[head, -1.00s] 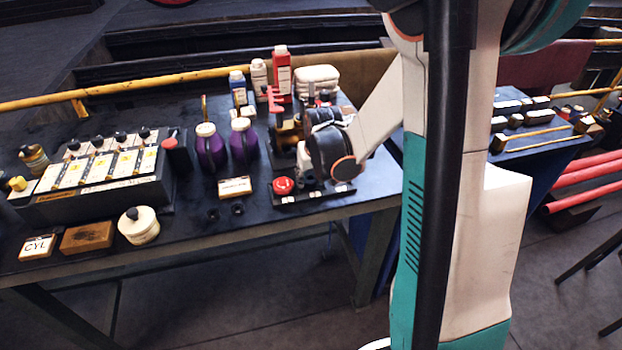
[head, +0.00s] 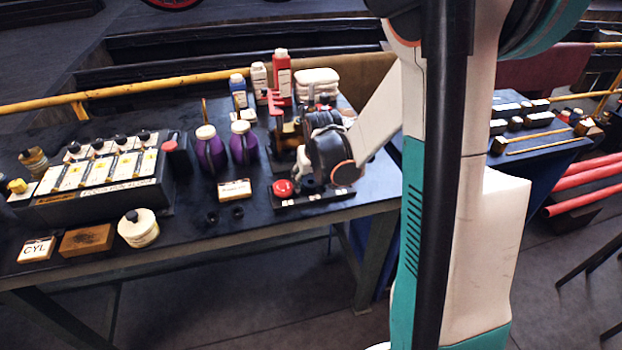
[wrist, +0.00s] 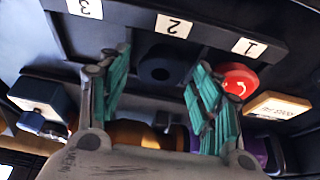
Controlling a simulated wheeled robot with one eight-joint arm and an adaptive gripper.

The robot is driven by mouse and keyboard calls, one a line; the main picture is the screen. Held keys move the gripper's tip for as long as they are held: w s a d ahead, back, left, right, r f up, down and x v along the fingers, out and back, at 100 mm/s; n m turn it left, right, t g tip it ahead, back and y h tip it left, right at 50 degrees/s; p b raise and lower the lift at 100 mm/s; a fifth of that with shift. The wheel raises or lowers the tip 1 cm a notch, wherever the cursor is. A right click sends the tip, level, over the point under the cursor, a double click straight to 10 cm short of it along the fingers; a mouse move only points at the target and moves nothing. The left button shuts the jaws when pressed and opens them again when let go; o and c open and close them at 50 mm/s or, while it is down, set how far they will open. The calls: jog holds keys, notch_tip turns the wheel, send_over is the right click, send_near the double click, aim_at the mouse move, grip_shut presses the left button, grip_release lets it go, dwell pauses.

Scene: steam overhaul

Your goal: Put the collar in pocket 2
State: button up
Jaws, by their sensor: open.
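The collar, a dark ring with a round hole (wrist: 162,69), sits at the place behind label 2 (wrist: 174,25) on the dark pocket strip (wrist: 117,14) in the wrist view. In the head view it shows as a dark round shape (head: 312,185) to the right of the red knob. My gripper (wrist: 157,62) is open, its teal-padded fingers apart on either side of the collar, with gaps between. Whether the collar is fully seated cannot be told. In the head view my fingers are largely hidden behind the wrist.
A red knob (wrist: 238,80) stands by label 1, close to one finger. A blue-and-white block (wrist: 42,98) lies left in the wrist view. Purple jugs (head: 210,152) and a small sign (head: 234,189) stand left of the strip. Two small dark rings (head: 237,211) lie near the front edge.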

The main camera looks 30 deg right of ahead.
jog(key=p+v, duration=0.4)
jog(key=v, duration=0.8)
jog(key=shift+r, duration=0.1)
